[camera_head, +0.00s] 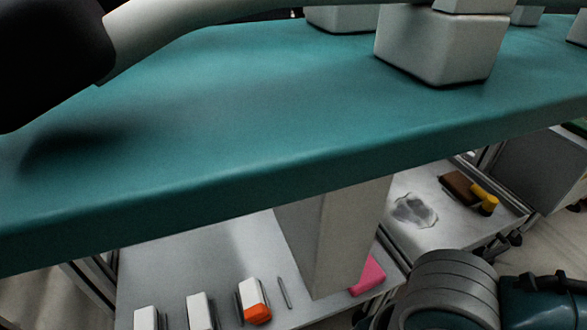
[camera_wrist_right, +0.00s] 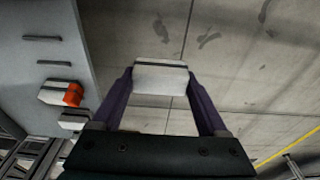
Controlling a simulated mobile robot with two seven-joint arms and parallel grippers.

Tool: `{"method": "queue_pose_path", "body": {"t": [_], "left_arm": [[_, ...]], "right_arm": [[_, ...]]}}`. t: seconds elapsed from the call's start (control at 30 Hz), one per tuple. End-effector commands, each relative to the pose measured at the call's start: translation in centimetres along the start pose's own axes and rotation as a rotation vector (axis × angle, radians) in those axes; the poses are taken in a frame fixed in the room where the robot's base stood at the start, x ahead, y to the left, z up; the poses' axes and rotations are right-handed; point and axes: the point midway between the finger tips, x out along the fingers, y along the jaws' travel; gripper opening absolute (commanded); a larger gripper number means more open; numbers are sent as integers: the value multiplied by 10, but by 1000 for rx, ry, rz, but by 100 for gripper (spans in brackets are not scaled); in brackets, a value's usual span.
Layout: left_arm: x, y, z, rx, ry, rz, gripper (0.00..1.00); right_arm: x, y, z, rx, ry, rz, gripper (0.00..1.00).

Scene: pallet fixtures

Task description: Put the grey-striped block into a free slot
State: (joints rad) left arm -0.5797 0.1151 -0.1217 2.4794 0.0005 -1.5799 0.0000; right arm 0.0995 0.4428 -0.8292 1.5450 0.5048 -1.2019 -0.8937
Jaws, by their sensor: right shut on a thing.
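My right gripper (camera_wrist_right: 160,88) is shut on the grey-striped block (camera_wrist_right: 160,80), a pale block with a dark stripe along its far edge. In the right wrist view it is held over the concrete floor, to the right of the grey fixture board (camera_wrist_right: 25,75). Two narrow dark slots, an upper one (camera_wrist_right: 42,37) and a lower one (camera_wrist_right: 55,63), show empty on the board. The board also shows in the head view (camera_head: 175,262), with one thin empty slot (camera_head: 284,292). The right gripper is out of the head view, and the left gripper is in neither view.
A block with an orange end (camera_head: 254,302) and other pale blocks (camera_head: 199,312) stand on the board. A pale post (camera_head: 335,235) hides part of it; a pink object (camera_head: 370,276) is behind the post. A teal slab (camera_head: 250,120) overhangs the board.

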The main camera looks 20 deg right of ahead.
Motion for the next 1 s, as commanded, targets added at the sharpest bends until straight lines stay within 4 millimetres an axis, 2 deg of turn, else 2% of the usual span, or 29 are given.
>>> {"method": "queue_pose_path", "body": {"t": [0.07,0.17,0.5,0.63,0.7,0.87,0.97,1.0], "left_arm": [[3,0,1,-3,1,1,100],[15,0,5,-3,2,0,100],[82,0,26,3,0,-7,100],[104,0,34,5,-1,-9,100],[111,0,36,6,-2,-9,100],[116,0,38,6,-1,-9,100],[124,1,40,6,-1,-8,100],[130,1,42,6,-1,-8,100]], "right_arm": [[2,4,0,0,2,3,20],[5,22,0,0,2,7,20],[10,122,0,1,3,8,20],[8,152,0,-1,3,5,20],[6,163,0,0,1,3,20],[2,173,0,0,2,1,20],[3,180,0,-1,2,1,20],[10,180,1,-2,2,-1,20]]}}
